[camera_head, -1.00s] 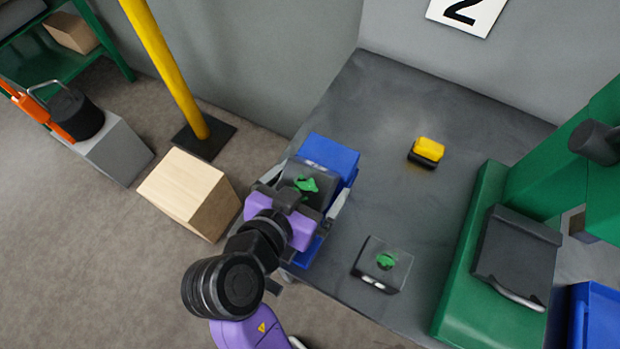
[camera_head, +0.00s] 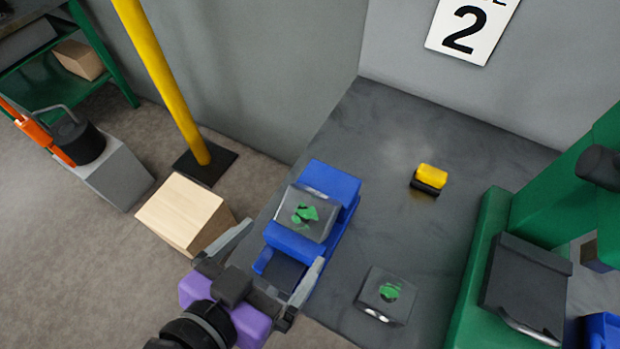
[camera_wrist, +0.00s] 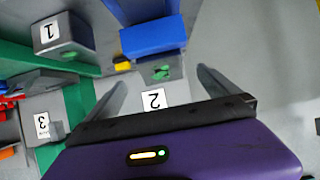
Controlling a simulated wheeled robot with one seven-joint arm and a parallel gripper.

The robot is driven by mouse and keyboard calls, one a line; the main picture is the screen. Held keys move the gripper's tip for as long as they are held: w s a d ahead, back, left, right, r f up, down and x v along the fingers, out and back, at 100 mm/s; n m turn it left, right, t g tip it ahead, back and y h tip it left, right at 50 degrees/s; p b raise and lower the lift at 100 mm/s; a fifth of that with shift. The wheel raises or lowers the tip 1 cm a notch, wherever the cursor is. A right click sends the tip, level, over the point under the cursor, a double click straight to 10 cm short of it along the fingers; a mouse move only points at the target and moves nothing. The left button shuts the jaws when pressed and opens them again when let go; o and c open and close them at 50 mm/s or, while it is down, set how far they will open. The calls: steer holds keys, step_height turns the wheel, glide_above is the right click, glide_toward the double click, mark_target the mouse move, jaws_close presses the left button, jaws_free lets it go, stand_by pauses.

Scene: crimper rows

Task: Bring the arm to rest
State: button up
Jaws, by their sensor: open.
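My gripper (camera_head: 285,241) is open and empty at the lower middle of the head view. Its two grey fingers are spread apart, at the near end of a blue fixture (camera_head: 333,181) on the dark table. A clear grey block with a green piece inside (camera_head: 306,214) sits on the blue fixture, ahead of the fingertips and apart from them. In the wrist view my gripper (camera_wrist: 162,80) also shows open, with nothing held between the fingers. My purple wrist shows behind the fingers.
A second clear block with green (camera_head: 386,295) lies on the table (camera_head: 420,240). A yellow and black item (camera_head: 429,179) is farther back. A green machine (camera_head: 485,250) stands right. A wooden box (camera_head: 187,213), a yellow post (camera_head: 163,85) and a grey box (camera_head: 112,170) stand left.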

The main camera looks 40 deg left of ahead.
steer(key=s+a+r+n+y, duration=0.1)
steer(key=a+r+n+y, duration=0.35)
steer(key=a, duration=0.25)
steer(key=w+d+f+t+y, duration=0.1)
steer(key=w+d+f+y, duration=0.15)
steer(key=d, duration=0.85)
steer(key=w+d+f+t+y, duration=0.1)
steer(key=d+f, duration=0.2)
steer(key=d, duration=0.8)
steer(key=s+d+f+m+h, duration=0.1)
steer(key=s+d+m+h, duration=0.1)
steer(key=d, duration=0.5)
steer(key=s+d+f+m+h, duration=0.2)
steer(key=s+d+m+h, duration=0.1)
steer(key=d, duration=0.4)
steer(key=s+d+f+m+t+h, duration=0.1)
steer(key=s+d+m+h, duration=0.1)
steer(key=s+d+h, duration=0.2)
steer(key=d+h, duration=0.2)
steer(key=d, duration=0.1)
steer(key=shift+d+f, duration=0.15)
steer(key=shift+d, duration=0.2)
steer(key=shift+s, duration=0.1)
